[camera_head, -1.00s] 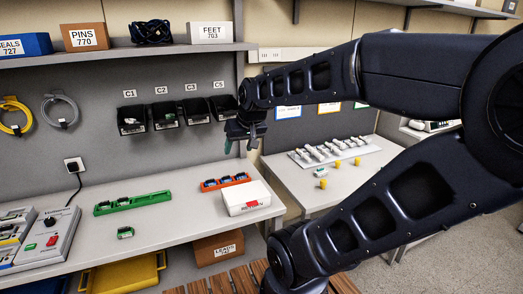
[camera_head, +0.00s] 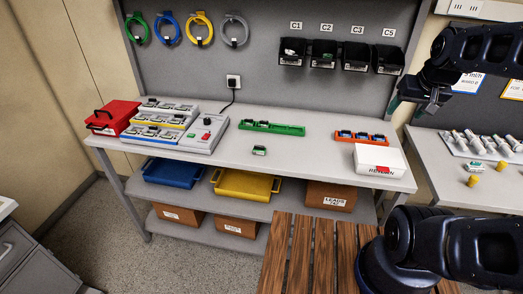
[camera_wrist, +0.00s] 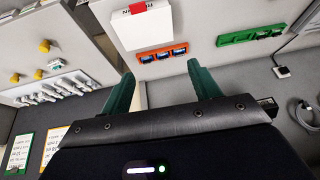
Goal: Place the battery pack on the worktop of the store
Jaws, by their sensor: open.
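A small green and dark block (camera_head: 259,150), which may be the battery pack, lies on the grey worktop (camera_head: 310,165) in front of a green rail (camera_head: 285,129). Similar small dark blocks sit in the green rail and in the orange rail (camera_head: 362,138), so I cannot tell which one is meant. My gripper (camera_head: 412,106) hangs right of the wall bins, above and beyond the worktop's right end. In the wrist view my gripper (camera_wrist: 160,70) has its two green fingers spread apart with nothing between them.
A white RETURN box (camera_head: 380,159) stands at the worktop's right end. Grey consoles (camera_head: 182,126) and a red box (camera_head: 113,117) stand at the left. Bins (camera_head: 340,54) hang above. A second bench (camera_head: 455,170) is at right.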

